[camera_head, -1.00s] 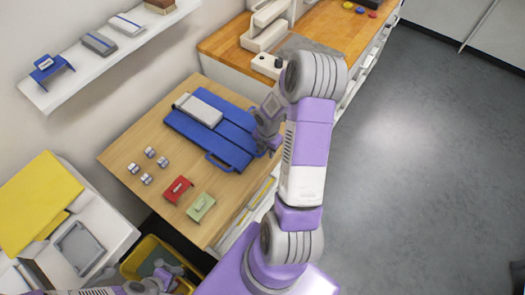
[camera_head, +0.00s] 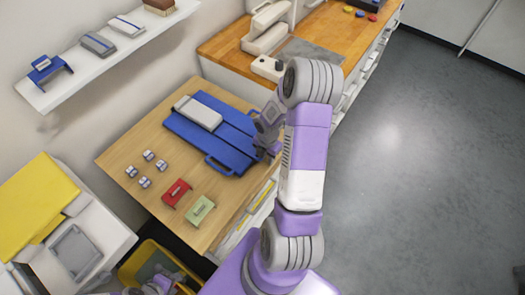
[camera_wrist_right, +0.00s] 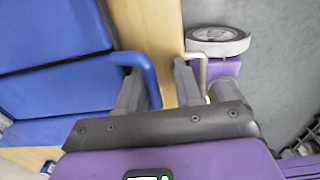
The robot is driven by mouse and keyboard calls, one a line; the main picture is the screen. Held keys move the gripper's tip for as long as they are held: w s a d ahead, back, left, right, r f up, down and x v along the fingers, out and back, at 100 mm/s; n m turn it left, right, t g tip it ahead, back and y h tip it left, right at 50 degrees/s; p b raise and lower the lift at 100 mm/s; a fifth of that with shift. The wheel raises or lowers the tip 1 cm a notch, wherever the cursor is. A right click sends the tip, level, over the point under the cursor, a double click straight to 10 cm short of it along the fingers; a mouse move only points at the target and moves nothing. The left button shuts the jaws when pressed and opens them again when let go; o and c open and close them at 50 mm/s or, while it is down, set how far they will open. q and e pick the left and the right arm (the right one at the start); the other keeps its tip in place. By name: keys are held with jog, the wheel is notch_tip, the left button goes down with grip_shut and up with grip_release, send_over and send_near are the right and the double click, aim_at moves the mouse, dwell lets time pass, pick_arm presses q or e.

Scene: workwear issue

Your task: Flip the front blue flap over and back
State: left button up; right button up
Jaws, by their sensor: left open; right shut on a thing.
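A blue folding board (camera_head: 187,130) with hinged flaps lies flat on the wooden table, with a folded light grey garment (camera_head: 198,112) on its back left part. The blue flap (camera_head: 228,154) nearest me has a loop handle (camera_head: 217,168) on its front edge. My right gripper (camera_head: 267,146) is at the board's right side, low over the table edge. My left gripper (camera_head: 166,282) is open and empty over the yellow crate at the bottom, partly cut off.
Red (camera_head: 176,192) and green (camera_head: 200,210) pieces and several small whitish items (camera_head: 146,170) lie on the table's front left. A yellow crate (camera_head: 139,258) stands below. A white shelf (camera_head: 100,60) hangs at the upper left. Grey floor is free at right.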

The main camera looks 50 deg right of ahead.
jog(key=shift+o, duration=0.4)
jog(key=r+p, duration=0.1)
jog(key=r, duration=0.1)
jog(key=r+p, duration=0.1)
jog(key=p, duration=0.1)
jog(key=r+p, duration=0.2)
jog(key=shift+s+d+r, duration=0.1)
jog(key=shift+s+r, duration=0.2)
jog(key=shift+s, duration=0.05)
jog(key=shift+o, duration=0.7)
jog(key=shift+r+p, duration=0.55)
jog(key=shift+p, duration=0.05)
jog(key=shift+o, duration=0.2)
